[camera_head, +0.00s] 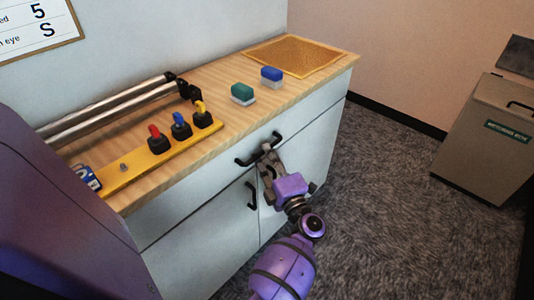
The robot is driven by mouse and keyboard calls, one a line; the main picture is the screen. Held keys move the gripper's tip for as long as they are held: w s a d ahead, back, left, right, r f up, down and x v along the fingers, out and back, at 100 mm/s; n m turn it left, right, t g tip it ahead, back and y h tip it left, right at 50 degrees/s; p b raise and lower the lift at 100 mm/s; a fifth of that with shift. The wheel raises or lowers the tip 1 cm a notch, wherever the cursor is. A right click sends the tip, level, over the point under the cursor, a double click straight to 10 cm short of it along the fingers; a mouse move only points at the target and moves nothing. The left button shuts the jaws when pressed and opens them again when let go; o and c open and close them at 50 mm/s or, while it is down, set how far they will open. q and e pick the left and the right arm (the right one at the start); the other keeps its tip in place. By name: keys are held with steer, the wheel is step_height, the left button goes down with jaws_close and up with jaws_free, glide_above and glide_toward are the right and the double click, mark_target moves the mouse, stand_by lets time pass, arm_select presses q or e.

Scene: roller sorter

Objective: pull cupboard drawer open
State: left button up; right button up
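The white cupboard (195,250) stands under the wooden worktop. Its long upper drawer front (310,115) has a black bar handle (243,161) and looks flush with the cupboard. My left gripper (266,152) is at this handle, with its grey fingers over or against the bar's middle. I cannot tell from here whether the fingers are closed around it. The gripper's purple body is in front of the cupboard, and it hides part of the front below the handle. My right gripper is not in view.
Below the drawer is a door handle (252,195), close to my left gripper. A bin (485,140) stands right; carpet between is clear.

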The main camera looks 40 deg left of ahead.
arm_select(q)
steer(key=shift+w+a, duration=0.15)
steer(key=shift+a, duration=0.15)
jaws_close()
stand_by(0.3)
